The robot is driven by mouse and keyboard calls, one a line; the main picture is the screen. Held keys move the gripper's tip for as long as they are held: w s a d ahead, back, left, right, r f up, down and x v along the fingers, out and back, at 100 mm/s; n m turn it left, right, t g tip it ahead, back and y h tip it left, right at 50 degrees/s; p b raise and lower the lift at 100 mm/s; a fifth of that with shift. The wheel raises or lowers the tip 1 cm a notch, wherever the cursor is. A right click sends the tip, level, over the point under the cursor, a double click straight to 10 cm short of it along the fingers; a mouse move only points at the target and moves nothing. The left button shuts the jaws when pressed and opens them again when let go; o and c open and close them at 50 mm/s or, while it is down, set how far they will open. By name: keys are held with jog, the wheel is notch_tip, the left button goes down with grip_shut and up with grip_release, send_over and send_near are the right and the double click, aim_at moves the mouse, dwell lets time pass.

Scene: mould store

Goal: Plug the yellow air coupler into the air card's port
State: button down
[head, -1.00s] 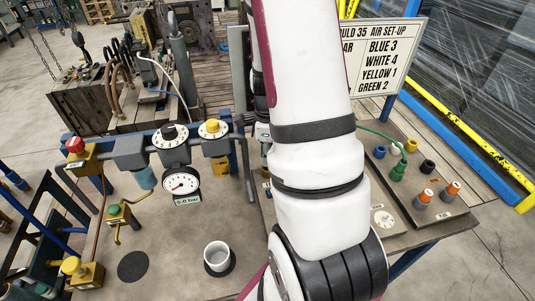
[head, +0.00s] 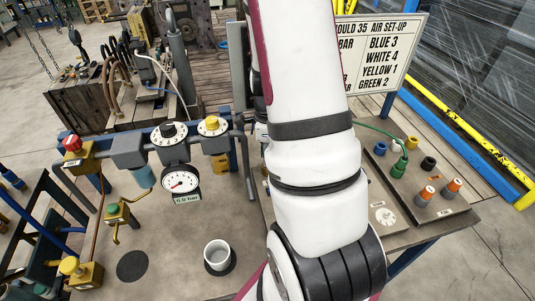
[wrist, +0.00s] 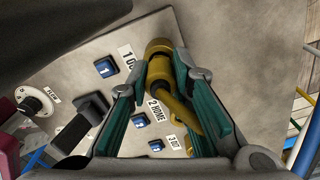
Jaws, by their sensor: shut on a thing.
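In the wrist view my gripper (wrist: 165,112) has its two teal-padded fingers closed on a mustard-yellow piece that appears to be the yellow coupler (wrist: 159,72). Its round end points up in the picture and a thinner part runs down right between the fingers. In the head view my arm hides the gripper and the held piece. Which item is the air card, and whether the coupler touches a port, I cannot tell. A sign (head: 385,58) reads BLUE 3, WHITE 4, YELLOW 1, GREEN 2.
Below the gripper is a panel with blue numbered squares (wrist: 106,67) and a knob (wrist: 33,102). At right, a plate (head: 450,212) holds a yellow piece (head: 411,143), a green fitting (head: 399,167) with a hose, and other fittings. A gauge (head: 181,182) and white cup (head: 217,254) stand left.

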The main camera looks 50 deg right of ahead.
jog(key=shift+f, duration=0.45)
dwell(0.8)
jog(key=c, duration=1.4)
grip_release()
jog(key=shift+o, duration=0.5)
jog(key=o, duration=0.3)
jog(key=shift+o, duration=0.2)
jog(key=shift+r, duration=0.1)
jog(key=shift+r+p, duration=2)
jog(key=shift+r, duration=1.7)
jog(key=shift+s, duration=0.15)
